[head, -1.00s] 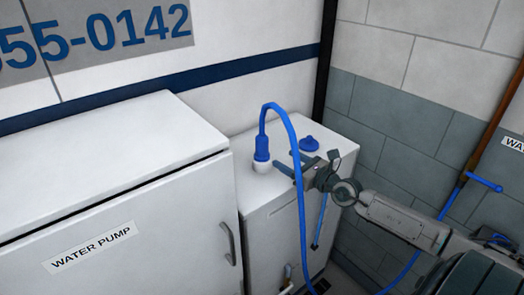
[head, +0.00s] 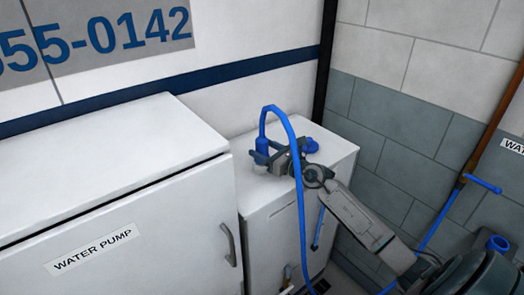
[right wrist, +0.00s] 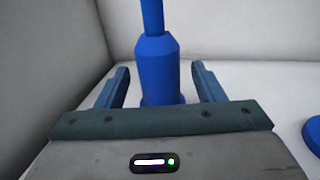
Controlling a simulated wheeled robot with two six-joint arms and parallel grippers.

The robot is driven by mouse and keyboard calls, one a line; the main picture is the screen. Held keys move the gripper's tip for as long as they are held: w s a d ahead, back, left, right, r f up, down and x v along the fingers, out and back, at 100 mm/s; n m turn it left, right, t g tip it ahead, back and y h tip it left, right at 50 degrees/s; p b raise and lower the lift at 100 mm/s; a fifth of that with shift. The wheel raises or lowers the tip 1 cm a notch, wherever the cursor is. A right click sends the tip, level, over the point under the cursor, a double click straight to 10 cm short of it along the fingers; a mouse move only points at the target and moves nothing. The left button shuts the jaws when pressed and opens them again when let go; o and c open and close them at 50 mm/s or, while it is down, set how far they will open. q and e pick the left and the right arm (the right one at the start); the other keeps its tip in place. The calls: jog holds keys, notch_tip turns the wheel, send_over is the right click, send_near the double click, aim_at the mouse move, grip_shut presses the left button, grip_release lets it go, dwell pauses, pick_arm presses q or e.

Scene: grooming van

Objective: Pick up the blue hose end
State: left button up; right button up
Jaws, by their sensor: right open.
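My right gripper (head: 263,160) is open, level with the lower part of the hose end. In the right wrist view the hose end (right wrist: 159,68) stands between the two open fingers, with a visible gap on each side. Its lowest part is hidden behind the gripper body. My left gripper is not in view.
A blue cap (head: 312,146) lies on the cabinet top, partly behind my right gripper; it also shows in the right wrist view (right wrist: 313,133). The larger water pump cabinet (head: 110,145) stands to the left. A tiled wall (head: 400,140) with a pipe is to the right.

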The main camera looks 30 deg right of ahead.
aim_at(265, 141)
jog(key=shift+x, duration=0.8)
jog(key=shift+s, duration=0.2)
jog(key=shift+c, duration=0.6)
jog(key=shift+w, duration=0.1)
jog(key=c, duration=1.2)
jog(key=shift+o, duration=0.2)
jog(key=shift+r, duration=0.5)
jog(key=r, duration=0.1)
jog(key=r+p, duration=0.1)
jog(key=shift+s+a+r, duration=0.2)
jog(key=shift+s+r, duration=0.15)
jog(key=s+a+r+p, duration=0.1)
jog(key=s+a+p, duration=0.3)
jog(key=s+a, duration=0.65)
notch_tip(265, 141, up, 7)
jog(key=s+d+p, duration=0.1)
jog(key=p, duration=0.5)
jog(key=shift+s+d+r, duration=0.2)
jog(key=shift+s+d, duration=0.05)
jog(key=shift+s, duration=0.1)
